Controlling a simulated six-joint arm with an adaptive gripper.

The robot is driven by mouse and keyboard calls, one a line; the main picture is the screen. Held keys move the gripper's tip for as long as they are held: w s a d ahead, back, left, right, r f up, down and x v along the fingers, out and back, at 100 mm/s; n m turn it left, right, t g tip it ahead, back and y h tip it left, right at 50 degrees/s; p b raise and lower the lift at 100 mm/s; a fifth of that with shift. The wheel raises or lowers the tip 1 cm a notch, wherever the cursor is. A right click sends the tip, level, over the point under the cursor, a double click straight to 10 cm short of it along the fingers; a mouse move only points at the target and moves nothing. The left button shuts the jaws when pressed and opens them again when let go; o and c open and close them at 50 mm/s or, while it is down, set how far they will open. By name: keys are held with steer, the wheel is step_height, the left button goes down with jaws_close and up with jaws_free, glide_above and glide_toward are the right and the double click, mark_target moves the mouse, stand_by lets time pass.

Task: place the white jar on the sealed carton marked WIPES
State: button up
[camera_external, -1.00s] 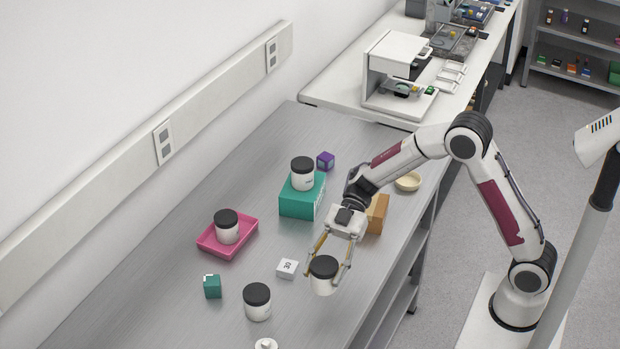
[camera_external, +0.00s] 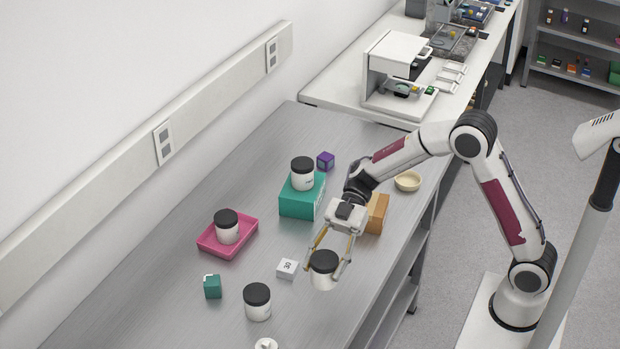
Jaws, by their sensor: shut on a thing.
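My gripper (camera_external: 328,266) is shut on a white jar (camera_external: 323,280) with a black lid, near the table's right edge. The jar is upright; whether its base is clear of the table is hard to tell. A teal carton (camera_external: 296,208) stands behind it to the left, with lettering on its right side too small to read. Another black-lidded white jar (camera_external: 302,181) stands on top of it. More such jars stand in the pink tray (camera_external: 208,246), where one jar (camera_external: 228,232) is, and on the table front, where another jar (camera_external: 257,308) is.
A tan box (camera_external: 378,212) stands behind my gripper, partly hidden by it. A cream bowl (camera_external: 408,182), a purple cube (camera_external: 325,161), a small white box (camera_external: 287,269), a small teal box (camera_external: 212,287) and a white item (camera_external: 266,344) are around. The table's left side is clear.

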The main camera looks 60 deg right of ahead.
steer(key=shift+d, duration=0.15)
steer(key=shift+w+d, duration=0.2)
steer(key=shift+d, duration=0.05)
steer(key=w+d+r+m+t, duration=0.2)
steer(key=d, duration=0.7)
steer(key=w+d+r+m+t, duration=0.1)
steer(key=w+d+m+t, duration=0.15)
steer(key=d, duration=0.65)
step_height(320, 180, up, 4)
steer(key=m+t+h, duration=0.4)
steer(key=m+t, duration=0.1)
glide_above(372, 203)
steer(key=shift+r, duration=0.15)
step_height(372, 203, down, 6)
steer(key=shift+f, duration=2)
